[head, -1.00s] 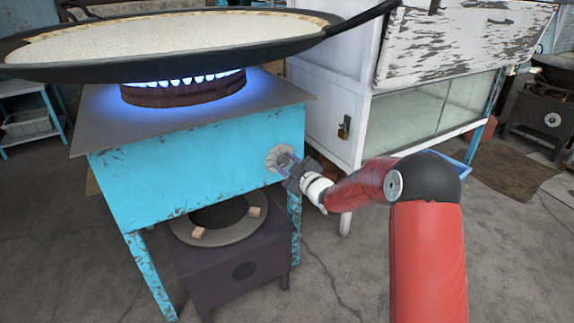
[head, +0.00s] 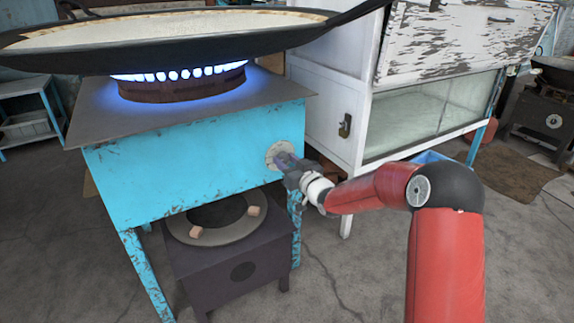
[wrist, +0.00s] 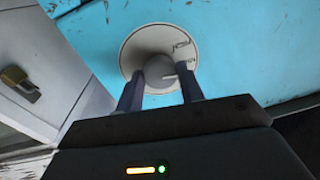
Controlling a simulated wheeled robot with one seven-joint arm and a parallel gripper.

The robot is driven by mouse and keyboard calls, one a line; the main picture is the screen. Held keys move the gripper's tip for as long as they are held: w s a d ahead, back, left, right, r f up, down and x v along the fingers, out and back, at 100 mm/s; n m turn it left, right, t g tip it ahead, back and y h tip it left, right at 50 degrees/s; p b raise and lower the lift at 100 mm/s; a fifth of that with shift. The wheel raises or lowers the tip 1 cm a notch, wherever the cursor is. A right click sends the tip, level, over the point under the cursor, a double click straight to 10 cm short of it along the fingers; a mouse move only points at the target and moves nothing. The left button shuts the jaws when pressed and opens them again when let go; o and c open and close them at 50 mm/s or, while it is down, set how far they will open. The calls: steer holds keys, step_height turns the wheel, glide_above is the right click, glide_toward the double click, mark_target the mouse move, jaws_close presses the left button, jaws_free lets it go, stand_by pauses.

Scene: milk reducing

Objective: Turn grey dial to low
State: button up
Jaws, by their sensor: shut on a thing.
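The grey dial (wrist: 160,70) sits on a round pale plate (wrist: 135,42) on the turquoise front of the stove (head: 190,165). In the head view the plate (head: 274,155) is partly covered by my gripper (head: 287,165). In the wrist view my gripper (wrist: 160,90) has one finger on each side of the dial and is shut on it. The markings on the plate are too blurred to read surely. A blue flame (head: 180,74) burns on the burner under a wide black pan (head: 60,60) of white milk (head: 170,27).
A white cabinet (head: 325,110) with a glass side and a latch stands close to the right of the dial. A dark lower stove (head: 225,270) sits below the turquoise one. Open floor (head: 370,285) lies in front.

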steer(key=m, duration=0.4)
steer(key=shift+f+b, duration=0.2)
steer(key=shift+b, duration=0.1)
steer(key=shift+m+t+h, duration=0.3)
steer(key=shift+m+t, duration=0.2)
steer(key=shift+m, duration=1.4)
steer(key=shift+s, duration=0.1)
steer(key=o, duration=1)
steer(key=shift+r, duration=0.1)
steer(key=v, duration=0.7)
steer(key=shift+s+d, duration=0.2)
steer(key=shift+s, duration=0.1)
